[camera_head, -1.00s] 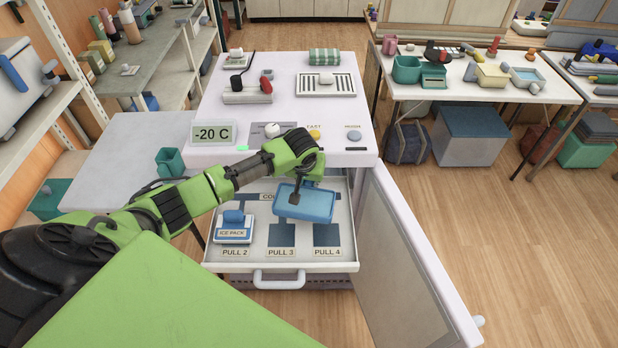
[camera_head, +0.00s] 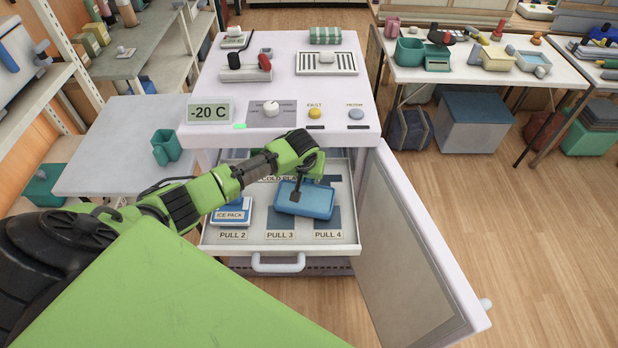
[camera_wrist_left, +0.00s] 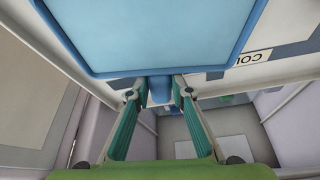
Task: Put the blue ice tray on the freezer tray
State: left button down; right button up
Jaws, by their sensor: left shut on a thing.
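The blue ice tray (camera_head: 315,203) is a shallow light-blue rectangle over the middle and right of the open freezer tray (camera_head: 340,247). My left gripper (camera_head: 297,192) is shut on a small blue tab on its edge. In the left wrist view the ice tray (camera_wrist_left: 160,35) fills the top, and the tab sits between the fingertips of my left gripper (camera_wrist_left: 160,92). I cannot tell whether the ice tray touches the freezer tray floor. The freezer tray is a pale pulled-out drawer with dark patches, partly hidden by my arm. My right gripper is not in view.
A blue and white ice pack (camera_head: 232,214) lies at the freezer tray's left. The freezer door (camera_head: 420,250) stands open at the right. The freezer top (camera_head: 285,85) overhangs the back of the tray. A handle (camera_head: 278,264) sticks out in front.

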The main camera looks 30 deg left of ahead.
pick_arm(q)
jog(key=shift+f+b, duration=0.3)
jog(key=shift+f, duration=0.15)
dwell(0.4)
jog(key=c, duration=1.7)
grip_release()
jog(key=v, duration=1.2)
